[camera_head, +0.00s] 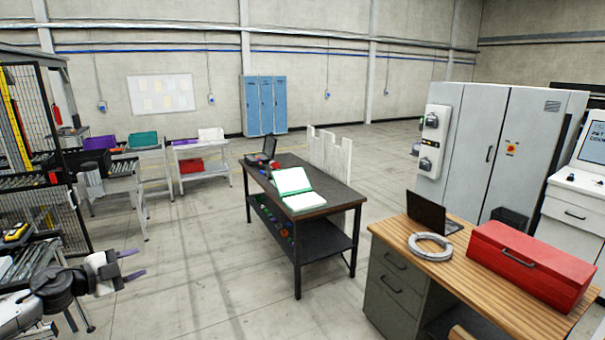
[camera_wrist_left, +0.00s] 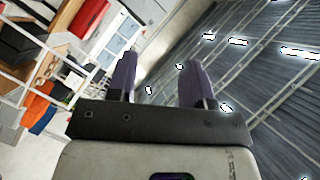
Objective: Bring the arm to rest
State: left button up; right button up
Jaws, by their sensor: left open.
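My left gripper (camera_head: 133,265) is at the lower left of the head view, with its arm coming in from the left edge. Its two purple-grey fingers are spread apart, with nothing between them. In the left wrist view the same gripper (camera_wrist_left: 158,80) shows two dark purple fingers standing apart and empty. The gripper is in free air, apart from the tables in the head view. My right gripper is in neither view.
A dark table (camera_head: 318,190) with an open green binder (camera_head: 294,186) stands mid-room. A wooden desk (camera_head: 400,232) at right holds a red toolbox (camera_head: 530,262), a laptop (camera_head: 433,212) and a pale ring (camera_head: 430,246). A mesh fence (camera_head: 40,120) is at left. Open floor (camera_head: 200,270) lies between.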

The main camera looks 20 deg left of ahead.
pick_arm(q)
jog(key=w+d+r+n+t+y, duration=0.2)
jog(key=d+r+n+t+y, duration=0.25)
jog(key=r+y, duration=0.6)
jog(key=s+d+f+n+g+y, duration=0.1)
jog(key=s+d+f+n+g, duration=0.15)
jog(key=d+f, duration=0.35)
jog(key=s+d+f+n+g+y, duration=0.1)
jog(key=s+d+f+g, duration=0.2)
jog(key=d, duration=0.5)
jog(key=s+d+f+n+g+h, duration=0.25)
jog(key=s+d+f+h, duration=0.35)
jog(key=s+d+f, duration=0.6)
jog(key=s+d+f+n+g, duration=0.1)
jog(key=s+f+g, duration=0.1)
jog(key=s+f, duration=0.4)
jog(key=s+d+f+g+h, duration=0.1)
jog(key=s+d+f+g, duration=0.1)
jog(key=s+f, duration=0.5)
jog(key=s+d+f+n+g+h+p, duration=0.1)
jog(key=s+d+f+g, duration=0.1)
jog(key=s+f, duration=0.4)
jog(key=shift+s+d+f+n+g, duration=0.1)
jog(key=shift+s+f+n+g, duration=0.1)
jog(key=shift+s+g, duration=0.4)
jog(key=shift+s+d+f+n+g, duration=0.15)
jog(key=shift+s+f+g, duration=0.1)
jog(key=shift+s, duration=0.55)
jog(key=shift+s+a+f, duration=0.1)
jog(key=shift+s, duration=0.2)
